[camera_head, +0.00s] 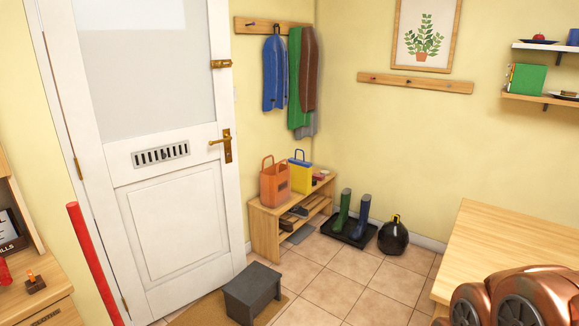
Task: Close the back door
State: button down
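The back door (172,210) is white, with a frosted glass pane in its upper half and a slotted vent plate (161,155) below it. Its brass hinges (78,168) are on the left edge. A brass lever handle (225,145) and a brass bolt (221,63) are on the right edge. No white frame shows along the right edge, where the door covers part of the wall, so it looks swung into the room. How wide the gap is cannot be told. My gripper is not in view; only copper-coloured rounded parts of my arm show at the bottom right.
A wooden bench (262,225) holds two bags. A red pole (93,262) leans at left. A wooden table (510,245) is at right. The middle floor is clear.

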aim_at(131, 77)
jog(key=u, duration=0.45)
jog(key=i, duration=2.15)
jog(key=u, duration=0.9)
jog(key=i, duration=0.85)
jog(key=u, duration=0.25)
